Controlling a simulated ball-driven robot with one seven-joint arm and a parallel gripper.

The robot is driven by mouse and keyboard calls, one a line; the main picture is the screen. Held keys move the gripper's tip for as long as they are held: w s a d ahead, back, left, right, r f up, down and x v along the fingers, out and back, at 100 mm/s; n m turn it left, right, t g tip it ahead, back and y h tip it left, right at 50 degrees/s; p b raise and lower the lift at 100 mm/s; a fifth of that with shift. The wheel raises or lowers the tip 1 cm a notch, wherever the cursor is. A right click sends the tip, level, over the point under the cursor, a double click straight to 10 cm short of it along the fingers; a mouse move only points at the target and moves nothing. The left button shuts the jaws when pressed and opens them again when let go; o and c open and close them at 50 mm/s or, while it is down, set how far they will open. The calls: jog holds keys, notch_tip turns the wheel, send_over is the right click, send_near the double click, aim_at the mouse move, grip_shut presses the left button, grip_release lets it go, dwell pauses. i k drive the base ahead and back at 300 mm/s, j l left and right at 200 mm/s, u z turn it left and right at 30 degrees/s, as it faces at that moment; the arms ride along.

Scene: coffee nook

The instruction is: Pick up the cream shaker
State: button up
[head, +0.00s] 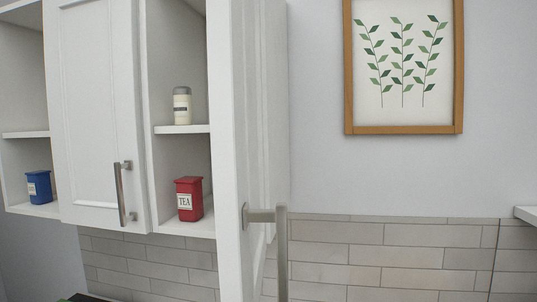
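The cream shaker (182,106) stands upright on the middle shelf (182,129) of an open white cabinet section, left of centre in the head view. It has a cream body, a grey top and a dark label band. The space around it on the shelf is empty. My gripper is not in the picture, so its distance from the shaker and its opening do not show.
A red tea tin (189,199) stands on the shelf below. A blue tin (39,187) sits far left. An open cabinet door (238,150) with a bar handle (281,250) juts out right of the shaker. A closed door (100,120) stands left.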

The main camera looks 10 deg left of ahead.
aim_at(182, 103)
jog(key=l+u, duration=0.4)
jog(key=l, duration=0.25)
jog(key=k+l+u, duration=0.15)
jog(key=l+u, duration=0.25)
jog(key=l, duration=0.2)
jog(key=i+j, duration=0.45)
jog(key=u, duration=0.35)
